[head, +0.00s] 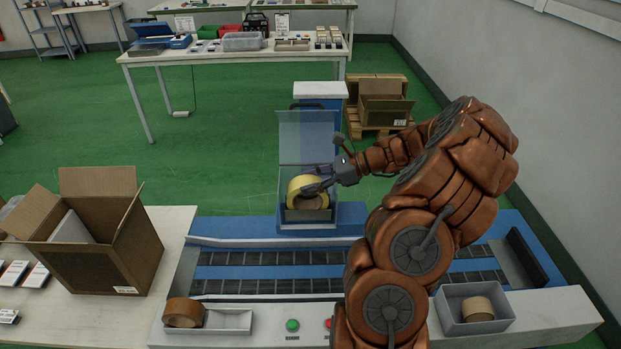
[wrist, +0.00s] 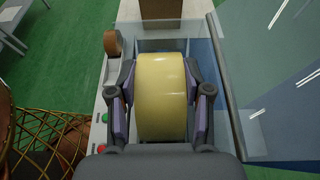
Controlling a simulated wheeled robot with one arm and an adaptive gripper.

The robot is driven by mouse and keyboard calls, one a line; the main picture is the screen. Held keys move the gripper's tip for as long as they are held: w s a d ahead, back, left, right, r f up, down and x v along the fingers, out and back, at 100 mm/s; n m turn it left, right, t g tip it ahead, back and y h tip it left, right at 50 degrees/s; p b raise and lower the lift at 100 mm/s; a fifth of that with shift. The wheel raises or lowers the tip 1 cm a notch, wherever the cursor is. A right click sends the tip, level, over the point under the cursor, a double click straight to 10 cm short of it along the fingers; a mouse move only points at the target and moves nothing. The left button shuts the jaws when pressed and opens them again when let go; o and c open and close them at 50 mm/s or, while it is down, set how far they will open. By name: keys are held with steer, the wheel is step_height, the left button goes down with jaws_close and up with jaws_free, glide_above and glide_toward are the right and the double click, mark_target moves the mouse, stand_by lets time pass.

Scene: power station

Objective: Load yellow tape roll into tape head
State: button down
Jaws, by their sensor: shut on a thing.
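The yellow tape roll (wrist: 161,98) is held between the two fingers of my gripper (wrist: 161,105) in the wrist view, with a pad on each side of it. In the head view the yellow roll (head: 296,190) is in my gripper (head: 318,188), at the tape head (head: 307,219) behind the conveyor. The tape head has a clear raised lid (head: 307,130) standing behind the roll. A brown roll part (head: 309,202) shows just below the yellow roll. Whether the yellow roll touches the tape head cannot be told.
The blue conveyor (head: 270,257) runs across the front. An open cardboard box (head: 100,255) stands left. Green (head: 292,325) and red buttons are on the front panel.

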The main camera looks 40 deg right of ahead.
steer(key=shift+c, duration=2.1)
jaws_free()
steer(key=shift+r, duration=0.1)
step_height(320, 180, up, 14)
steer(key=p, duration=0.9)
steer(key=shift+p, duration=0.35)
